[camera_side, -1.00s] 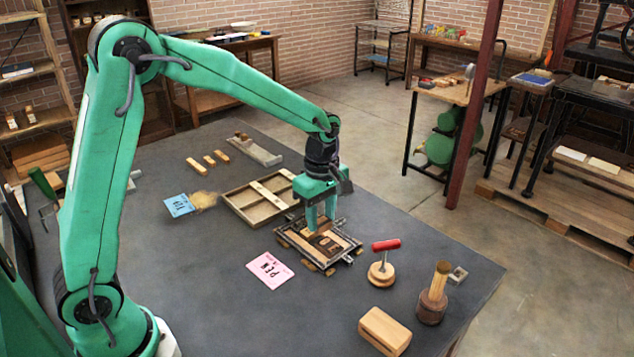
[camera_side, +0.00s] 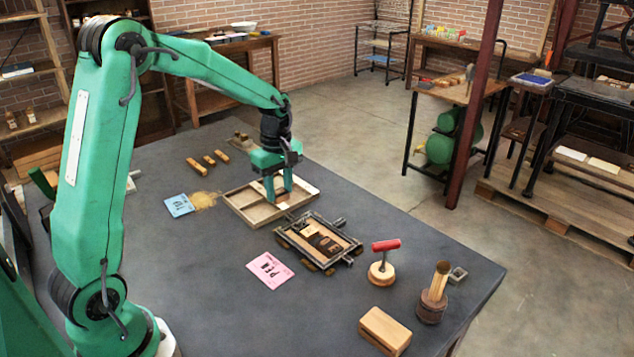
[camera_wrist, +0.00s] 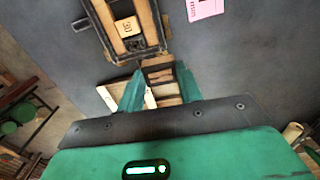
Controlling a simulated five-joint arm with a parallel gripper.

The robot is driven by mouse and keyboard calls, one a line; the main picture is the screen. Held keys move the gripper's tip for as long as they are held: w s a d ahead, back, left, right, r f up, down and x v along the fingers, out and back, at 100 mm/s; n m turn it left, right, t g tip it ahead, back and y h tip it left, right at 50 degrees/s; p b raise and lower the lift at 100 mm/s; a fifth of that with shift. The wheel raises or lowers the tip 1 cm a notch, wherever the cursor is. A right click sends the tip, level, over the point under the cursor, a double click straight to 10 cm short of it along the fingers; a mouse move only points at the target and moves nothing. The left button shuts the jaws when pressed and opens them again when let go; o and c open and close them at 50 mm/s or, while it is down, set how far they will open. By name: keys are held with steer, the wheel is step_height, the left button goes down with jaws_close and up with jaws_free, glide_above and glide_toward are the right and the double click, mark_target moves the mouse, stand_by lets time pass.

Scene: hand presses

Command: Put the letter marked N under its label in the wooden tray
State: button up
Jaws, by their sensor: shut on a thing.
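My gripper (camera_side: 279,196) is over the wooden tray (camera_side: 241,212), at its front right part. It is shut on a small wooden letter block, which shows between the fingers in the wrist view (camera_wrist: 159,75). The mark on the held block cannot be read. The tray is shallow, with a divider and pale strips; its labels are too small to read. A pale piece shows just below the fingers in the side view. I cannot tell whether the held block touches the tray floor.
A metal-framed wooden bed (camera_side: 345,259) with dark pieces and a pale marked block (camera_wrist: 127,27) lies in front of the tray.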

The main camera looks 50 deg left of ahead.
glide_above(260, 213)
step_height(260, 213, down, 7)
steer(key=shift+w+r, duration=0.1)
steer(key=shift+f, duration=2)
steer(key=shift+f, duration=0.1)
steer(key=o, duration=1)
steer(key=shift+c, duration=0.2)
step_height(260, 213, up, 12)
